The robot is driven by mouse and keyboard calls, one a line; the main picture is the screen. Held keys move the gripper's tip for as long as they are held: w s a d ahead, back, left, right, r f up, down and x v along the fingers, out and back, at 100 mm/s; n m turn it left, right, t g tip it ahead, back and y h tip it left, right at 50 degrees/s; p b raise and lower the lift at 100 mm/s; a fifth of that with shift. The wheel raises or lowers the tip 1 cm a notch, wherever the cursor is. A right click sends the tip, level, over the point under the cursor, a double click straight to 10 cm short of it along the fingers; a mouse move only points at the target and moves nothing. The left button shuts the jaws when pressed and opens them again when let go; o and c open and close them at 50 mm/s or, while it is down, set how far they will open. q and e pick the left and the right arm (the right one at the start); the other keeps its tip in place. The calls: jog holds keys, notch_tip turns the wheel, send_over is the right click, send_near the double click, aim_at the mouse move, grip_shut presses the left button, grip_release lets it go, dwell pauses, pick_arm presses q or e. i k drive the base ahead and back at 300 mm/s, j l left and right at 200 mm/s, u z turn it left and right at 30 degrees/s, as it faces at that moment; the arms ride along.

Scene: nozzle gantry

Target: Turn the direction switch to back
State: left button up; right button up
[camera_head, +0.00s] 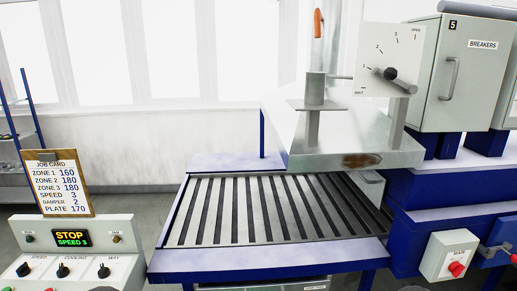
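A pale control panel (125,234) stands at the lower left. Below are black rotary knobs with small labels. The left knob (22,270) appears labelled "SPEED", and the middle knob (63,271) has a label too small to read surely. The right knob (103,271) appears labelled "WAY" and may be the direction switch. Its exact pointer position is too small to tell. The panel's bottom part is cut off by the picture edge.
A job card (57,183) stands behind the panel. A blue-framed slatted conveyor (265,250) fills the middle, with a metal hood (345,140) and a dial plate (390,60) above. A breaker cabinet (466,75) and a box with a red knob (447,257) are at right.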

aim_at(104, 273)
jog(key=u, duration=1.55)
jog(key=i+j+z, duration=0.25)
jog(key=i+j, duration=0.4)
